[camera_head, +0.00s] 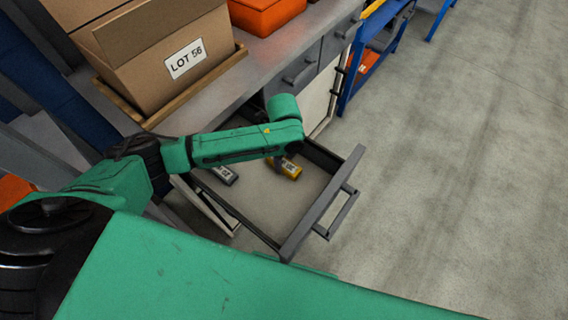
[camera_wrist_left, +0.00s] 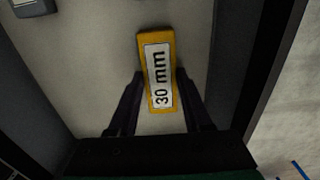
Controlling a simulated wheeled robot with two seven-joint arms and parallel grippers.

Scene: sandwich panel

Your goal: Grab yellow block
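The yellow block (camera_head: 291,170) lies in the open drawer (camera_head: 318,215), near its back right. In the left wrist view the yellow block (camera_wrist_left: 157,70) has a white label reading "30 mm". My left gripper (camera_wrist_left: 160,75) is open, with one finger on each side of the block's lower part in that view. A gap shows between each finger and the block, and the gripper looks empty. In the head view my left arm hides most of the gripper. My right gripper is in neither view.
A grey labelled block (camera_head: 224,174) lies left of the yellow one and also shows in the wrist view (camera_wrist_left: 33,7). Drawer walls surround the gripper. A cardboard box (camera_head: 150,60) and an orange bin (camera_head: 266,14) stand on the bench. Open floor lies to the right.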

